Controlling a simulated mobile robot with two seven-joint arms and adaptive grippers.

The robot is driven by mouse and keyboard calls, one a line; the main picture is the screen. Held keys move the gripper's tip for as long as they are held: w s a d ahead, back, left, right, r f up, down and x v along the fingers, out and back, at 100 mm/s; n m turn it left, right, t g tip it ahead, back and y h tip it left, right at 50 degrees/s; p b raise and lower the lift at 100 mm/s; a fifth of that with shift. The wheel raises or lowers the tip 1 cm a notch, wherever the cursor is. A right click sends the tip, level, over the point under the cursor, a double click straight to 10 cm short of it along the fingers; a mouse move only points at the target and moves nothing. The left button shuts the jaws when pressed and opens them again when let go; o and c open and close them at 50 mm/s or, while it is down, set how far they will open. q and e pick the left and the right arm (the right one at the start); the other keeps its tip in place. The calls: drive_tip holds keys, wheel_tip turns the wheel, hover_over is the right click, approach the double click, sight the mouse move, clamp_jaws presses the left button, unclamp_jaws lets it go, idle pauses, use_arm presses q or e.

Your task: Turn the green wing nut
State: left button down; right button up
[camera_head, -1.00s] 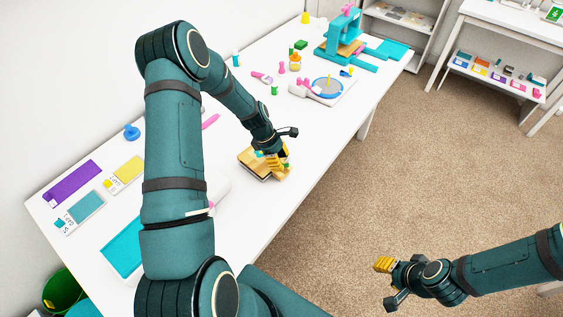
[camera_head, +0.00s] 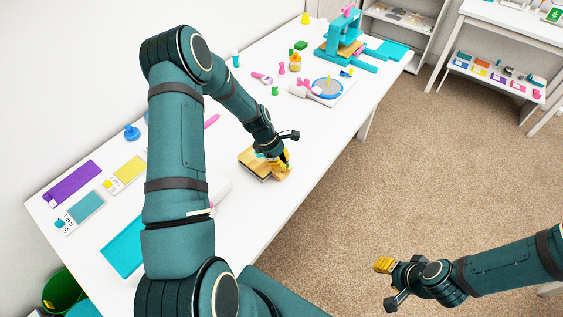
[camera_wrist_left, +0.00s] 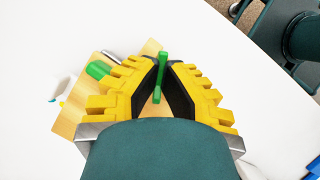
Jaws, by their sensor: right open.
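A green wing nut (camera_wrist_left: 162,76) stands over a tan wooden press (camera_wrist_left: 72,118) in the left wrist view. The yellow fingertips of my left gripper (camera_wrist_left: 164,66) close in on both sides of its upright wing. A second green piece (camera_wrist_left: 98,70) lies on the wood to the left, apart from the fingers. In the head view my left gripper (camera_head: 281,164) is at the right part of the wooden press (camera_head: 252,162) and hides the nut. My right gripper (camera_head: 386,284) is open and empty, away from the table over the carpet.
The white table (camera_head: 270,210) is clear in front of the press. A turntable (camera_head: 328,87), a teal press (camera_head: 342,42) and small coloured parts stand farther back. Coloured trays (camera_head: 75,182) lie at the left. A green bin (camera_head: 64,292) is at lower left.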

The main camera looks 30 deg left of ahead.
use_arm(q)
drive_tip(key=shift+f+m, duration=0.1)
drive_tip(key=shift+m, duration=0.2)
drive_tip(key=m+g+b, duration=0.2)
drive_tip(key=m, duration=0.3)
drive_tip(key=shift+f+m, duration=0.1)
drive_tip(key=shift+m, duration=0.3)
drive_tip(key=m+g, duration=0.1)
drive_tip(key=m, duration=0.1)
drive_tip(key=m+g+b, duration=0.1)
drive_tip(key=m, duration=0.2)
drive_tip(key=shift+y, duration=0.3)
drive_tip(key=m+g+y, duration=0.1)
drive_tip(key=m, duration=0.2)
drive_tip(key=m+y+b, duration=0.1)
drive_tip(key=m, duration=0.2)
drive_tip(key=shift+s+m+g, duration=0.1)
drive_tip(key=shift+m+g, duration=0.3)
drive_tip(key=m+y+b, duration=0.1)
drive_tip(key=m+y, duration=0.1)
drive_tip(key=m, duration=0.3)
drive_tip(key=shift+m, duration=0.4)
drive_tip(key=c, duration=1.1)
unclamp_jaws()
